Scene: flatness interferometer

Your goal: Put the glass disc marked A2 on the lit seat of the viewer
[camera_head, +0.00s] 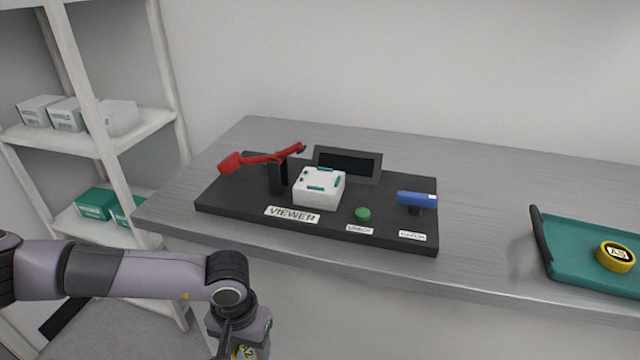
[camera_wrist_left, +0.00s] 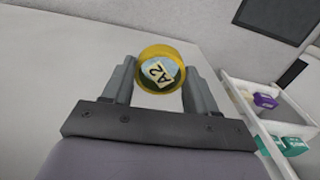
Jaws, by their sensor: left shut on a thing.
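My left gripper (camera_wrist_left: 158,85) is shut on a yellow-rimmed glass disc marked A2 (camera_wrist_left: 160,70), held between its two fingers in the left wrist view. The viewer (camera_head: 230,205) is a black base on the table with a white block seat (camera_head: 318,190) bearing green pads. I cannot tell whether the seat is lit. A red lever (camera_head: 262,158) is raised beside the seat. My right gripper is not in view.
A green button (camera_head: 363,214), a blue cylinder (camera_head: 415,198) and a dark screen (camera_head: 347,163) are on the viewer. A teal tray (camera_head: 570,262) with a yellow disc (camera_head: 617,256) lies at right. A white shelf (camera_head: 95,145) with boxes stands left. The table (camera_head: 490,190) between viewer and tray is clear.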

